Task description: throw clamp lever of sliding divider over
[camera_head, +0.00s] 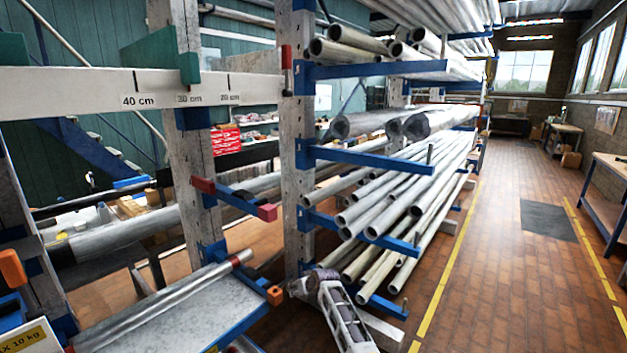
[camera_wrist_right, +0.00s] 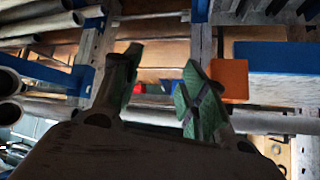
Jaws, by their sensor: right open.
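A green sliding divider (camera_head: 150,62) sits on the white scale beam (camera_head: 75,93) at the upper left, near the 30 cm mark. A red piece with a dark grip (camera_head: 287,62) stands upright at the beam's right end; I cannot tell whether it is the clamp lever. My right gripper (camera_head: 302,287) is low at the middle, beside an orange end cap (camera_head: 275,295), far below the beam. In the right wrist view its green-padded fingers (camera_wrist_right: 160,95) are apart with nothing between them, and the orange cap (camera_wrist_right: 229,80) is close beside one finger. My left gripper is out of view.
A rack with blue arms (camera_head: 375,155) holds many grey pipes (camera_head: 400,205) to the right of my gripper. A grey shelf (camera_head: 165,310) with a long tube lies at lower left. The tiled aisle (camera_head: 490,220) on the right is clear.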

